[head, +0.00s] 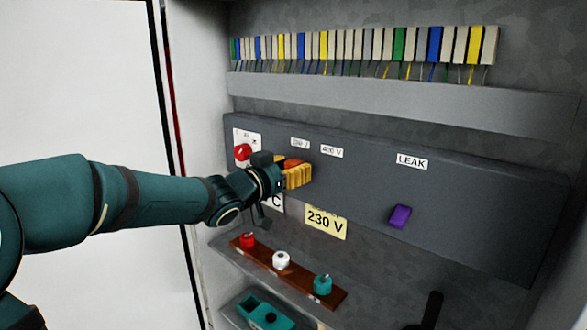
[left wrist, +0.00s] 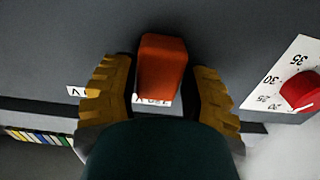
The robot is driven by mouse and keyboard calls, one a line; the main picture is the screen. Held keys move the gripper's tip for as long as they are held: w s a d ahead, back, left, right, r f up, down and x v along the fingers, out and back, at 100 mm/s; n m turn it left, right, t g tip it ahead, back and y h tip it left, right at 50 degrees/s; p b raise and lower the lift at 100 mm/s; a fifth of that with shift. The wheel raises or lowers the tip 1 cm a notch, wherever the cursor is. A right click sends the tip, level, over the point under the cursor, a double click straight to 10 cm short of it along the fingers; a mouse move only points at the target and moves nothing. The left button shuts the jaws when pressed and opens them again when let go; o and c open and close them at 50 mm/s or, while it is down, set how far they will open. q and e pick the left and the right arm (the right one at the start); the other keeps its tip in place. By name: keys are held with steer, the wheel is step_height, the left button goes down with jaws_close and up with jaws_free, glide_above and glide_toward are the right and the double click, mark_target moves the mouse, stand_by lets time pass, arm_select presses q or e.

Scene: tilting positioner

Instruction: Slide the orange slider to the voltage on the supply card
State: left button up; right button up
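The orange slider (head: 293,163) sits on the grey panel, below two small voltage labels, and is partly hidden by my gripper in the head view. In the left wrist view the orange slider (left wrist: 162,68) stands between the two yellow fingers of my left gripper (left wrist: 163,95), with a narrow gap on each side. My left gripper (head: 292,176) is open around it. The left label (head: 300,143) is blurred and seems to read 230 V; the right label (head: 332,152) reads 400 V. My right gripper is not in view.
A red knob (head: 242,152) on a white dial is close left of my gripper. A purple part (head: 400,216) sits below the LEAK label (head: 411,161). A shelf below holds red, white and teal knobs on a brown strip (head: 318,290). Terminal blocks line the top.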

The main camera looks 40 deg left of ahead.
arm_select(q)
steer(key=shift+o, duration=1.1)
steer(key=shift+a, duration=0.2)
steer(key=shift+d, duration=0.1)
steer(key=shift+s, duration=0.1)
steer(key=s+a, duration=0.1)
steer(key=s, duration=1)
steer(key=shift+s, duration=0.35)
steer(key=shift+f, duration=0.1)
